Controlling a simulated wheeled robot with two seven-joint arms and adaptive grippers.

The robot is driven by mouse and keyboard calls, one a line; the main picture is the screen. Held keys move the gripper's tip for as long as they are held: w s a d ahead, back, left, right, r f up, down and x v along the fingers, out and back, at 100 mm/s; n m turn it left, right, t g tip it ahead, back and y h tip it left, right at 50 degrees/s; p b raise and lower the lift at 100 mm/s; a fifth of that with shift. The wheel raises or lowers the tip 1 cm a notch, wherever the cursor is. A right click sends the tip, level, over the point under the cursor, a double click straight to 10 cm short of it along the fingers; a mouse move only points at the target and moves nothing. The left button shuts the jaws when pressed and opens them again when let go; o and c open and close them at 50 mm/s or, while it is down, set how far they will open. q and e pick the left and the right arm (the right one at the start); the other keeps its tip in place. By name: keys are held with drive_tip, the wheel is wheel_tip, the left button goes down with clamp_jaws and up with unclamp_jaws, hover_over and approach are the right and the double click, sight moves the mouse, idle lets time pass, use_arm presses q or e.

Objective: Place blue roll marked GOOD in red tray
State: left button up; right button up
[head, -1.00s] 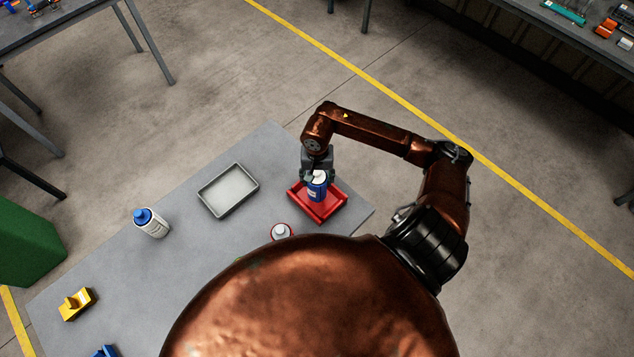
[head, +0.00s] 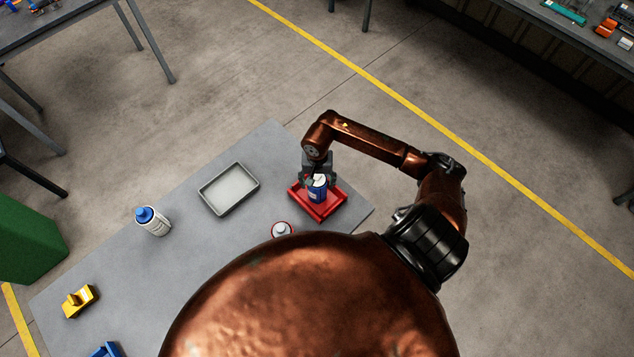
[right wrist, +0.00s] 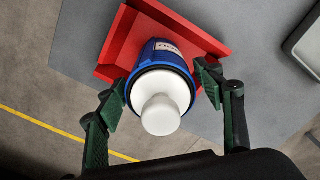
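The blue roll (head: 317,194) has a white, knob-shaped end and a white label with dark print, too small to read surely. It stands nearly upright within the outline of the red tray (head: 335,206). Whether its base touches the tray floor is hidden. My right gripper (head: 318,177) is above the tray with its fingers on either side of the roll. In the right wrist view, the green-padded fingers (right wrist: 160,85) sit close against the blue body of the roll (right wrist: 160,55), over the red tray (right wrist: 190,35). My left gripper is not in view.
An empty grey tray (head: 229,190) lies left of the red one. A white bottle with a blue cap (head: 152,221) stands further left. A white-topped item (head: 281,230) is close in front of the red tray. A yellow part (head: 79,301) and a blue part (head: 106,351) lie near-left.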

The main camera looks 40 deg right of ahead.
drive_tip(key=shift+o, duration=0.5)
drive_tip(key=shift+r, duration=0.5)
wheel_tip(320, 180, up, 11)
drive_tip(key=shift+r+b, duration=0.15)
drive_tip(key=shift+b, duration=0.9)
